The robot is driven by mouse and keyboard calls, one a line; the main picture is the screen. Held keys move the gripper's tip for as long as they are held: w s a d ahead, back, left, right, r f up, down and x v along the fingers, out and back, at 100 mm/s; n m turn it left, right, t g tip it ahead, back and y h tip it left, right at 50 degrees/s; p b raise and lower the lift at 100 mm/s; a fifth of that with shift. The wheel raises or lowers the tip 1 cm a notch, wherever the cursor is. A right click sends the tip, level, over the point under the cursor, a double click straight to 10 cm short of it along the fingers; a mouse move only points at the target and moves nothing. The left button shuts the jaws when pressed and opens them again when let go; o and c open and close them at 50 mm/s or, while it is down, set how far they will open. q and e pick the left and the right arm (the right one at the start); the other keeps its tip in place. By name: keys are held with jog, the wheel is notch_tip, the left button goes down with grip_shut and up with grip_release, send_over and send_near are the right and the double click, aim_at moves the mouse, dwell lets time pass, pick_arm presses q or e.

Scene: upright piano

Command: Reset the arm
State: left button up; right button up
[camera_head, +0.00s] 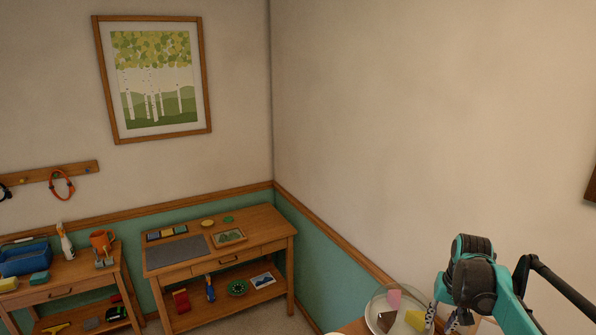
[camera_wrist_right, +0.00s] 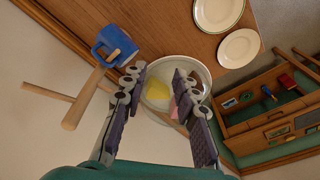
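My right arm comes in at the lower right of the head view. Its teal and dark gripper (camera_head: 449,318) is over a clear round bowl (camera_head: 375,301) at the bottom edge, partly hiding it. In the right wrist view the two dark, ridged fingers of the right gripper (camera_wrist_right: 158,78) stand apart with nothing held between them. The bowl (camera_wrist_right: 178,62) shows beyond them, with a yellow piece (camera_wrist_right: 157,91) and a pink piece (camera_wrist_right: 173,112) visible between the fingers. The height of the gripper above the bowl is unclear. My left gripper is in neither view.
In the wrist view, a blue mug (camera_wrist_right: 112,44), a wooden T-shaped thing (camera_wrist_right: 84,100) and two pale plates (camera_wrist_right: 218,12) (camera_wrist_right: 240,48) lie near the bowl. In the head view, a wooden side table (camera_head: 265,230) stands in the corner and a framed picture (camera_head: 153,78) hangs above.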

pick_arm(q)
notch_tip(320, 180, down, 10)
jog(key=b, duration=0.8)
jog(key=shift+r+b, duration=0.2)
jog(key=shift+b, duration=0.15)
pick_arm(e)
jog(key=s+a+f+n+t, duration=0.2)
jog(key=s+a+f, duration=0.4)
jog(key=s+a, duration=0.3)
jog(key=s+a+f+n+t, duration=0.2)
jog(key=s+a+f, duration=0.4)
jog(key=s+a, duration=0.3)
jog(key=shift+s+a+f+n+t, duration=0.2)
jog(key=shift+a+f+n+t, duration=0.2)
jog(key=shift+a+t, duration=0.25)
jog(key=shift+d, duration=0.1)
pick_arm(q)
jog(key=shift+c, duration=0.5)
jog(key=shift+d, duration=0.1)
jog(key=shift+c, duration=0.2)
pick_arm(e)
jog(key=shift+d, duration=0.1)
